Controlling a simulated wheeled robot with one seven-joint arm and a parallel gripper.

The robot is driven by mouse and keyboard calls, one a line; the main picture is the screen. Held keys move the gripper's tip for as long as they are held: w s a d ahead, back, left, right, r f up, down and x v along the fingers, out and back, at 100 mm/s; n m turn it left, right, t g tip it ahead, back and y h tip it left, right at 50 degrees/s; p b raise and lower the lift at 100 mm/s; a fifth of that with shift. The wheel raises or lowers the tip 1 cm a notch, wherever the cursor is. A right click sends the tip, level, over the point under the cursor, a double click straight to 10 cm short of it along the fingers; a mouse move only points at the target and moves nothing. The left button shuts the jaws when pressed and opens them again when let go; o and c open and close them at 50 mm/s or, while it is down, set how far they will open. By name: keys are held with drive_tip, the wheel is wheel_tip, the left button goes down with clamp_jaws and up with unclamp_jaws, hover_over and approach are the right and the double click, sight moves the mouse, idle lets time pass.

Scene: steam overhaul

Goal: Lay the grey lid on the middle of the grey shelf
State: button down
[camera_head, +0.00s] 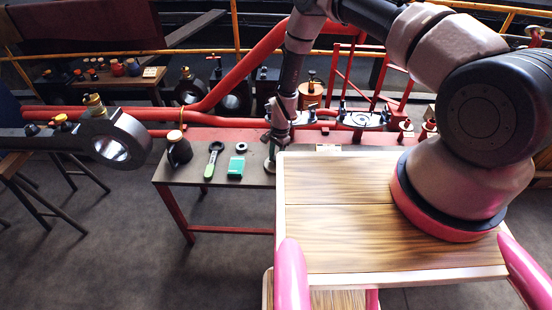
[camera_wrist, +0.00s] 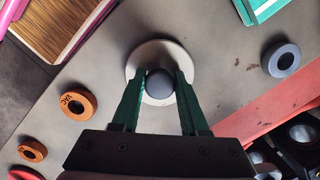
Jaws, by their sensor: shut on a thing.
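The grey lid is a pale round disc with a dark grey ball knob; in the wrist view the lid (camera_wrist: 138,65) lies between and beyond my fingertips. My gripper (camera_wrist: 160,88) is shut on the knob, one green finger on each side. In the head view my gripper (camera_head: 273,158) reaches down to the right part of a grey bench top with red legs (camera_head: 225,180). The lid (camera_head: 269,166) shows there only as a small pale patch. Whether it touches the bench top I cannot tell. I cannot make out for certain which surface is the grey shelf.
The wrist view also shows orange rings (camera_wrist: 66,104) (camera_wrist: 32,142). Red pipes (camera_head: 150,118) run behind the bench.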

drive_tip(key=shift+c, duration=2.1)
unclamp_jaws()
